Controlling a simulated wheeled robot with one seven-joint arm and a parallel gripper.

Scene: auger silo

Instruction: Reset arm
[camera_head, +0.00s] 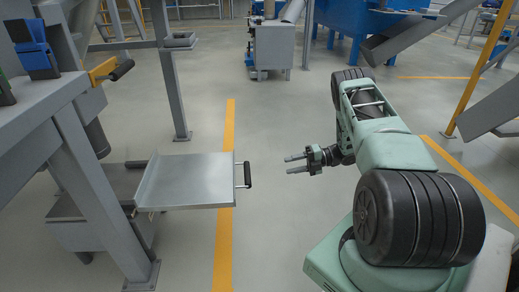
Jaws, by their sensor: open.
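My gripper (297,163) is at the end of my pale green arm (390,150), which reaches forward and bends back at the right of the picture. The two fingers point left, with a gap between them and nothing held. The gripper hangs over open floor, to the right of a black drawer handle (247,175) and apart from it. The handle is on the right end of a flat grey metal tray (190,180), which sticks out from the machine frame at the left. The tray's visible top looks bare.
A grey steel frame (95,190) stands at the left, with a yellow lever with a black grip (122,70) and a blue part (36,60). A grey cabinet (273,48) stands at the back. Sloped grey beams (490,108) are at the right. Floor around the gripper is clear.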

